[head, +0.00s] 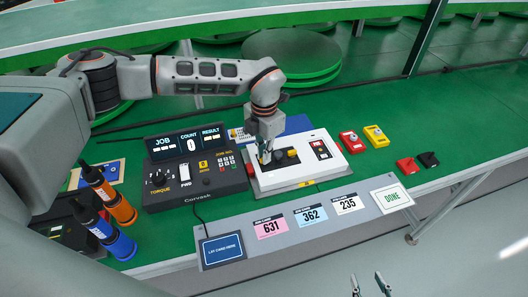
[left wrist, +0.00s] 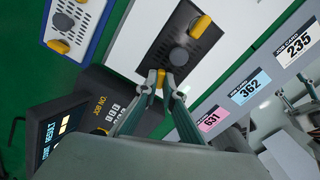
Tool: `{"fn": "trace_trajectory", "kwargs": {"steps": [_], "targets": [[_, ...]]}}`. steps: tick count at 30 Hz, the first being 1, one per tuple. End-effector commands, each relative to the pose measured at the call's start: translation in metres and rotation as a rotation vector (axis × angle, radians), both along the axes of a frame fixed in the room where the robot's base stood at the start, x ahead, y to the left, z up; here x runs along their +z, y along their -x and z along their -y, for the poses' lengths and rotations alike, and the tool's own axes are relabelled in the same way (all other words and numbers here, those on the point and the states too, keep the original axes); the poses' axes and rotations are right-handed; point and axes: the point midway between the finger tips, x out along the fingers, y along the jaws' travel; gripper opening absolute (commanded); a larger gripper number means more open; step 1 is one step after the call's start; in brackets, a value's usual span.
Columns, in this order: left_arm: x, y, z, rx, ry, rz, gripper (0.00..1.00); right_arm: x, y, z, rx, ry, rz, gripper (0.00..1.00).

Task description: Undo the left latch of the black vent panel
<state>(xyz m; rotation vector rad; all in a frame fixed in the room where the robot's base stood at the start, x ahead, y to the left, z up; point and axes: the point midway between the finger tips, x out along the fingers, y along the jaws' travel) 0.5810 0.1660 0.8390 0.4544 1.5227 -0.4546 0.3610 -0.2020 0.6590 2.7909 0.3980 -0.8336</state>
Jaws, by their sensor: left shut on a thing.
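My left gripper (head: 265,158) points down at the panel's left end. In the left wrist view its fingertips (left wrist: 160,86) are closed on the left yellow latch (left wrist: 160,76). My right gripper (head: 369,286) is at the bottom edge, fingers apart, empty.
A dark control box (head: 193,168) stands close left of the unit. Job cards (head: 311,215) lie on the grey front strip. Red and yellow pieces (head: 363,138) lie right of the unit, red and black ones (head: 417,162) further right. Two drivers (head: 110,195) stand at left.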

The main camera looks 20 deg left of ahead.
Motion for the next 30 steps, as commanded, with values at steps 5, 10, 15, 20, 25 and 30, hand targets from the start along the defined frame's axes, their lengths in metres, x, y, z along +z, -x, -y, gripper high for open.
{"fn": "trace_trajectory", "kwargs": {"steps": [5,10,15,20,25,30], "targets": [[0.002,0.000,0.000,0.168,0.000,0.000,0.00,0.009,-0.002,0.000,0.000,-0.001,0.006,0.40],[0.001,0.000,0.000,0.330,0.000,0.000,0.00,0.012,-0.002,0.000,0.000,0.000,0.007,0.40],[0.001,0.000,0.000,0.491,0.000,0.000,0.00,0.014,-0.002,0.000,0.000,-0.001,0.006,0.40],[0.001,-0.001,0.000,0.643,0.000,0.001,0.00,0.014,-0.001,0.000,0.000,0.000,0.003,0.40],[0.001,0.000,0.000,0.797,0.000,0.000,0.00,0.014,-0.001,0.000,0.000,0.001,0.001,0.40],[0.000,0.000,0.000,0.934,0.000,0.000,0.00,0.015,-0.001,0.000,0.000,0.001,0.001,0.40]]}}
